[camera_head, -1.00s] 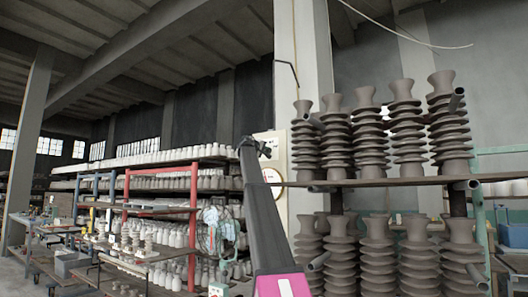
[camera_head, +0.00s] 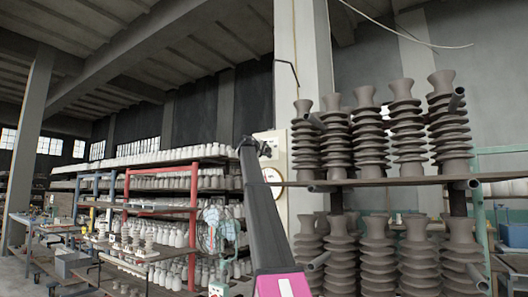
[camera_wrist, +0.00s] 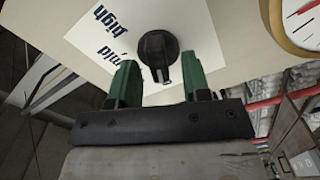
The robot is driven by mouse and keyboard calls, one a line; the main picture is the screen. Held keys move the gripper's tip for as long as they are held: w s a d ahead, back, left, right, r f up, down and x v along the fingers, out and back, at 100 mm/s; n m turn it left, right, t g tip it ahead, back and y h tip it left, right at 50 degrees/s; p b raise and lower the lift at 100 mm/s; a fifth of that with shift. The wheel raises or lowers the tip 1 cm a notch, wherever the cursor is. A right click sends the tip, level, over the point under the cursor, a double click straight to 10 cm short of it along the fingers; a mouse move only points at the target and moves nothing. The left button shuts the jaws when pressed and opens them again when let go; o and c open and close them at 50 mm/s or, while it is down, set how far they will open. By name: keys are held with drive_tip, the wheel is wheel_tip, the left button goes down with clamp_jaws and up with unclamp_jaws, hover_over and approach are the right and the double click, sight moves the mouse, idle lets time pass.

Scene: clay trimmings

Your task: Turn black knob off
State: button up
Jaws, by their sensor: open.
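The black knob (camera_wrist: 157,50) is on a pale panel (camera_wrist: 228,50), with its narrow grip pointing down in the wrist view. My gripper (camera_wrist: 159,66) is open, with one green finger on each side of the knob's lower part. It holds nothing; I cannot tell whether either finger touches the knob. In the head view my gripper (camera_head: 262,148) is at the end of my raised arm, in front of the panel (camera_head: 277,155) on the pillar. The knob cannot be made out there.
A white label (camera_wrist: 104,40) with upside-down print, including "high", is beside the knob. A round gauge (camera_wrist: 298,22) is at the wrist view's top right; it also shows in the head view (camera_head: 272,175). A rack of dark ribbed insulators (camera_head: 375,130) stands close on the right.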

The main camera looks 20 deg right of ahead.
drive_tip(key=v, duration=1)
drive_tip(key=shift+s+a, duration=0.25)
drive_tip(key=shift+a, duration=0.05)
drive_tip(key=s+a+f+g+y, duration=0.1)
drive_tip(key=s+a+f+y, duration=0.2)
drive_tip(key=f, duration=1.9)
drive_tip(key=s+a+f+g+y, duration=0.2)
drive_tip(key=s+a+f, duration=0.1)
drive_tip(key=f, duration=1.8)
drive_tip(key=s+a+f+g+y, duration=0.1)
drive_tip(key=s+a+f+y, duration=0.2)
drive_tip(key=f, duration=1.9)
drive_tip(key=s+a+f+m+g+y, duration=0.1)
drive_tip(key=s+a+f+g+y, duration=0.15)
drive_tip(key=s+f, duration=0.8)
drive_tip(key=s+a+f+g+y, duration=0.1)
drive_tip(key=s+a+f, duration=0.2)
drive_tip(key=s+f, duration=0.7)
drive_tip(key=s+a+f+m+g+y, duration=0.1)
drive_tip(key=s+a+f, duration=0.1)
drive_tip(key=s+f, duration=0.6)
drive_tip(key=s+a+f+m+g+y, duration=0.1)
drive_tip(key=s+a+f+g, duration=0.1)
drive_tip(key=s+f, duration=0.5)
drive_tip(key=shift+s+a+f+y, duration=0.4)
drive_tip(key=shift+s+a, duration=0.25)
drive_tip(key=shift+s, duration=0.4)
drive_tip(key=shift+g, duration=0.25)
